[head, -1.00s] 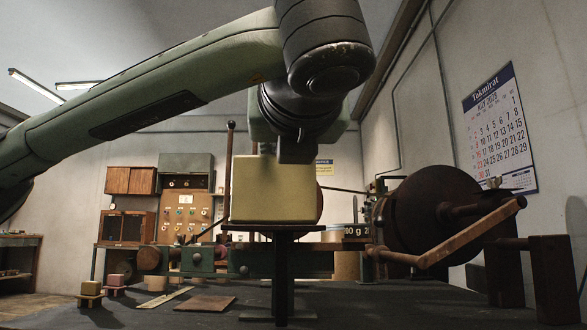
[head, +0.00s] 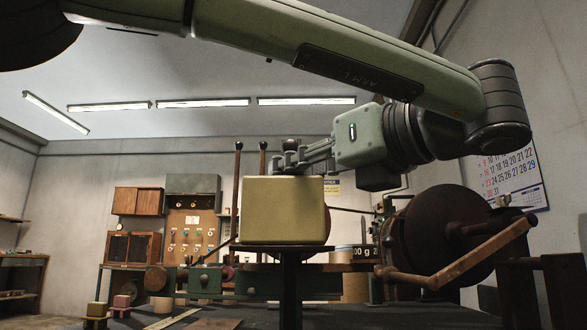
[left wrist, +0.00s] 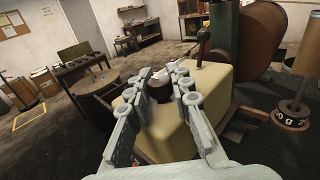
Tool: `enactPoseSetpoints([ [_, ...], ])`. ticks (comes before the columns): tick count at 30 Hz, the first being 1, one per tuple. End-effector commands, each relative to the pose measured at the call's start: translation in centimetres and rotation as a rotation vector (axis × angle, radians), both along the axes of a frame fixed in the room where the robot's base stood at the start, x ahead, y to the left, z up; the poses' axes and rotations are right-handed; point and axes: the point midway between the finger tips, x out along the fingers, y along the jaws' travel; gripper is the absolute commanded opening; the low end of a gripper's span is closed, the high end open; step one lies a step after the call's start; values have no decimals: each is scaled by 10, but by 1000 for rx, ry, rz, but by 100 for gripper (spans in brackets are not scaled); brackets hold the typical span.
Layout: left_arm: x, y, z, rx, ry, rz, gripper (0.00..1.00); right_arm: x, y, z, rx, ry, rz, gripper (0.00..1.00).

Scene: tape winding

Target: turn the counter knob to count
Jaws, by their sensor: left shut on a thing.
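The counter looks like a yellow box (head: 283,212) on a dark stand, in the middle of the head view. Its yellow casing (left wrist: 160,142) also fills the middle of the left wrist view. A dark round knob (left wrist: 160,91) sits between my left fingers there. My left gripper (head: 286,163) reaches in from the right, just above the box top, with its fingers pointing left. In the left wrist view my left gripper (left wrist: 163,82) is shut on the knob. My right gripper is out of view.
A large dark drum (head: 441,240) with a wooden crank arm (head: 480,250) stands to the right. Upright rods with ball tops (head: 238,147) rise behind the box. Small blocks (head: 122,301) stand on the bench at left. A dark ball-topped lever (left wrist: 203,44) is beyond my fingers.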

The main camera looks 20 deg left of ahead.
Motion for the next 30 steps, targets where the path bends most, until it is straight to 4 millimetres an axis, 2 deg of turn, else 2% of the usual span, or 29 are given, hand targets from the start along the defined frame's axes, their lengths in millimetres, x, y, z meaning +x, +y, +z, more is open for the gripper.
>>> enactPoseSetpoints([
  [15, 0, 0, -3, -1, 9, 25, 0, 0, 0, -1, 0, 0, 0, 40],
  [16, 0, 0, -3, -1, 9, 25, 21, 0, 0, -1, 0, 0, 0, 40],
  [21, 0, 0, -2, 1, 8, 23, 42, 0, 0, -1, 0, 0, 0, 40],
  [30, 0, 0, 0, 0, 4, 22, 42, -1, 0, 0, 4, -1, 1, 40],
])
